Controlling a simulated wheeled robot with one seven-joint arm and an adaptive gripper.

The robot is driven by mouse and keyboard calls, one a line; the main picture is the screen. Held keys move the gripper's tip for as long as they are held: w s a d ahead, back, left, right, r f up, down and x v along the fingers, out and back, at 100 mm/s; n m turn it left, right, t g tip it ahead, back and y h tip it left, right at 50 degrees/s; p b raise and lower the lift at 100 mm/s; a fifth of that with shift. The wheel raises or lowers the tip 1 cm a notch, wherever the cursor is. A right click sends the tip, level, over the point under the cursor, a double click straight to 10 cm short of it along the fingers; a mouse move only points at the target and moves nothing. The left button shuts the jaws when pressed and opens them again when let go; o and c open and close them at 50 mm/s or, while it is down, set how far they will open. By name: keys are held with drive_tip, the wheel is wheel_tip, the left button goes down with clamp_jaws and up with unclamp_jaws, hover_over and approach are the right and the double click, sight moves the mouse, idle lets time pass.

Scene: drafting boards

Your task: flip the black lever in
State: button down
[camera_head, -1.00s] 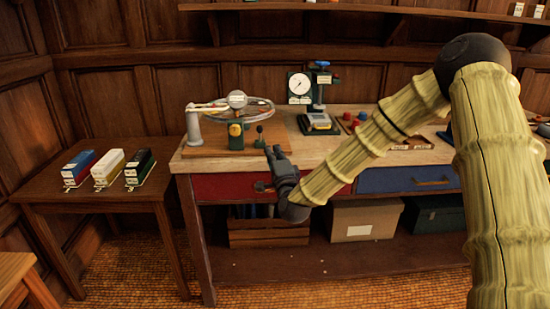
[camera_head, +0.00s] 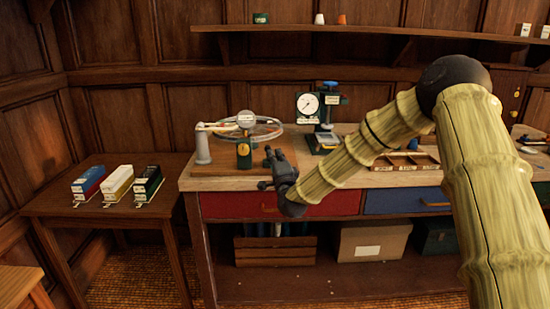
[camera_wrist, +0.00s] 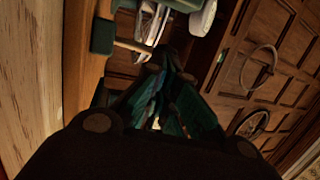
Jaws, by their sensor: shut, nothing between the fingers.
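The black lever is not clearly visible in the head view; my gripper (camera_head: 273,154) covers the spot at the right of the wooden board (camera_head: 212,169) where it stood. My gripper is shut and empty, its fingers pointing up and away over the board's right end. A green post with a brass front (camera_head: 243,156) stands just left of the fingers. In the wrist view, the dark fingers (camera_wrist: 168,66) lie close together beside a green block (camera_wrist: 103,36) and a pale rod (camera_wrist: 133,47). I cannot tell whether the fingers touch the lever.
A dial gauge stand (camera_head: 325,110) is right of my gripper. Three boxes (camera_head: 118,183) sit on the left side table (camera_head: 60,204). The bench's front edge is clear at left.

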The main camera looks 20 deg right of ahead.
drive_tip(key=shift+r, duration=0.15)
drive_tip(key=shift+w+r+g+p, duration=0.15)
drive_tip(key=shift+g+p, duration=0.15)
drive_tip(key=shift+p, duration=0.15)
